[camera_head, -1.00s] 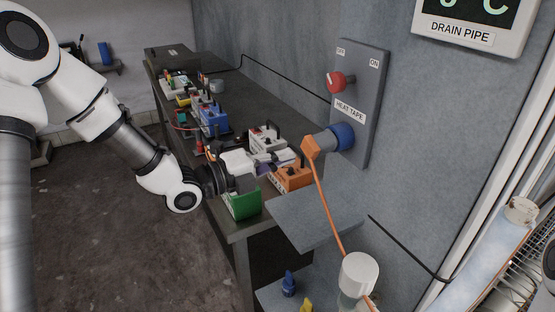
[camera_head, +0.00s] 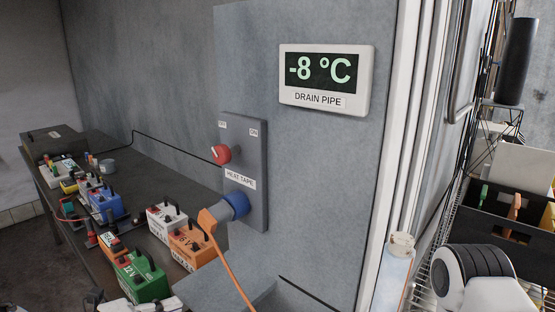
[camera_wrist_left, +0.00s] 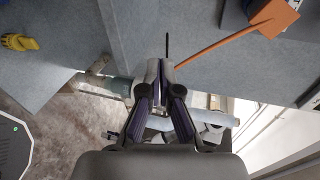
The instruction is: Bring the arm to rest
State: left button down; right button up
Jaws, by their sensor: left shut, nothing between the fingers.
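My left gripper (camera_wrist_left: 161,68) is shut and empty in the left wrist view, its fingers together over a grey ledge. In the head view only a piece of it shows at the bottom edge (camera_head: 152,304), below the green battery box. The orange plug (camera_head: 209,220) sits at the blue socket (camera_head: 235,205) of the heat tape panel (camera_head: 256,160), and its orange cord hangs down. The plug also shows in the left wrist view (camera_wrist_left: 274,18), apart from my fingers. My right gripper is out of view; only a right arm link shows at lower right.
A bench (camera_head: 125,185) holds the green box (camera_head: 141,276), an orange box (camera_head: 192,247), a white box (camera_head: 167,219) and other parts. A display (camera_head: 325,80) reads -8 °C. A wire rack with bins stands at right. A yellow object (camera_wrist_left: 18,42) lies on the ledge.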

pick_arm(q)
jog(key=s+d+f+n+g+y, duration=0.1)
jog(key=s+d+f+g, duration=0.15)
jog(key=f, duration=0.55)
jog(key=s+d+f+n+g+y, duration=0.15)
jog(key=s+f, duration=0.25)
jog(key=f, duration=0.4)
jog(key=s+a+f+n+g+y, duration=0.2)
jog(key=s+f+n, duration=0.5)
jog(key=n, duration=0.5)
jog(key=s+a+f+n+g+y, duration=0.3)
jog(key=s+f+n, duration=0.5)
jog(key=n, duration=0.5)
jog(key=shift+s+a+g+y, duration=0.35)
jog(key=shift+s+g+y, duration=0.55)
jog(key=shift+s+y, duration=0.3)
jog(key=shift+w+r, duration=0.1)
